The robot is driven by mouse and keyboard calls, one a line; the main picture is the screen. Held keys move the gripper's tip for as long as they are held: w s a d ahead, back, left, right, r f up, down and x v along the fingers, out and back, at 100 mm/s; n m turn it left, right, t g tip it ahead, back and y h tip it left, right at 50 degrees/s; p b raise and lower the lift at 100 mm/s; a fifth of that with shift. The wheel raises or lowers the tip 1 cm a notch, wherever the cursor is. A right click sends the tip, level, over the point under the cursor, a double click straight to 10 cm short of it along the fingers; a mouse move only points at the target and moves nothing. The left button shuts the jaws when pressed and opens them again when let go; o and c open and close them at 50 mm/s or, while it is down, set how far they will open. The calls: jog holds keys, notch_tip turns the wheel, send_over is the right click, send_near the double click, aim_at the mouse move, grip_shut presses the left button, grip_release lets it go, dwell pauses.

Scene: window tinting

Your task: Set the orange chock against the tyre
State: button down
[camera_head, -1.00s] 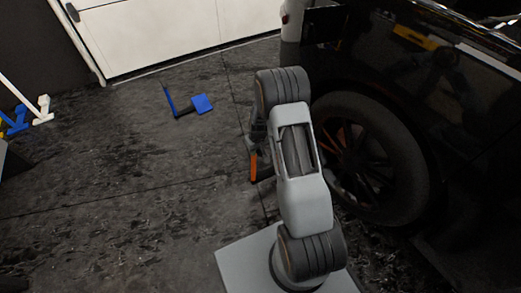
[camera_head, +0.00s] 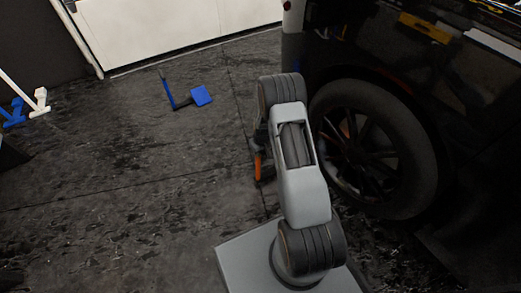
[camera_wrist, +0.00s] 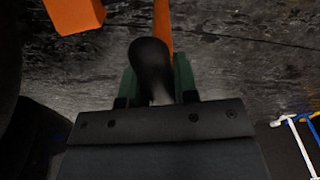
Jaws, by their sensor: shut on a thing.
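The orange chock (camera_head: 258,167) shows as a narrow orange piece beside my arm in the head view; my arm hides most of it. In the wrist view an orange block (camera_wrist: 75,15) and an orange upright (camera_wrist: 162,25) are visible. My gripper (camera_wrist: 156,72) has green fingers on both sides of a dark rounded grip, which I take to be the chock's, and is shut on it. The tyre (camera_head: 411,150) is on the dark car, right of my arm in the head view. Whether the chock touches the tyre or floor cannot be told.
A blue chock-like piece with an upright (camera_head: 200,95) lies on the floor at upper left. A white garage door (camera_head: 170,30) is behind.

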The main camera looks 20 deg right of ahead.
jog(key=w+d+f+b, duration=0.1)
jog(key=d+b, duration=0.2)
jog(key=d, duration=0.7)
jog(key=w+d+f+b, duration=0.1)
jog(key=d+b, duration=0.3)
jog(key=d, duration=0.6)
jog(key=shift+w, duration=0.25)
dwell(0.4)
dwell(0.4)
jog(key=shift+f, duration=0.15)
jog(key=c, duration=0.8)
grip_release()
notch_tip(320, 180, up, 14)
jog(key=s+p, duration=0.1)
jog(key=p, duration=0.5)
jog(key=shift+s+f, duration=0.25)
jog(key=shift+s, duration=0.1)
